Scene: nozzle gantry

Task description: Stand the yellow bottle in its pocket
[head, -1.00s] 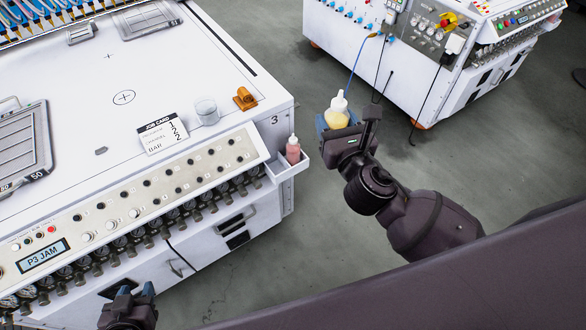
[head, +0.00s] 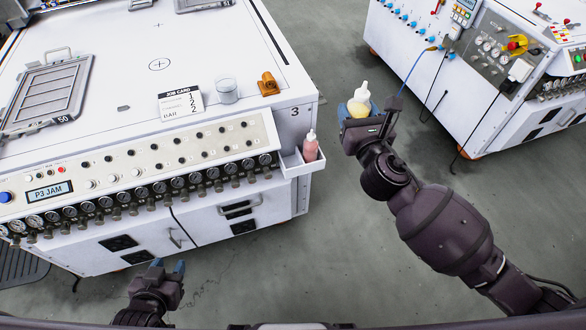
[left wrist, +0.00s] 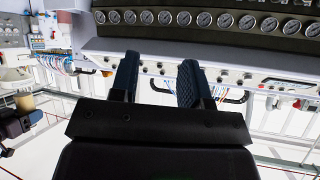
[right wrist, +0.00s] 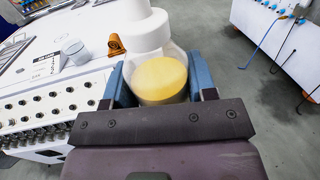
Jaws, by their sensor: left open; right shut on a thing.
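The yellow bottle (head: 360,103), with a white cap and nozzle, is held upright in my right gripper (head: 359,112), out over the floor to the right of the white machine. In the right wrist view the bottle (right wrist: 160,78) sits between the two blue fingers of the right gripper (right wrist: 158,85). A small white pocket tray (head: 298,165) is fixed to the machine's front right corner.
A second machine (head: 480,80) stands at the back right. Grey floor lies free between them.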

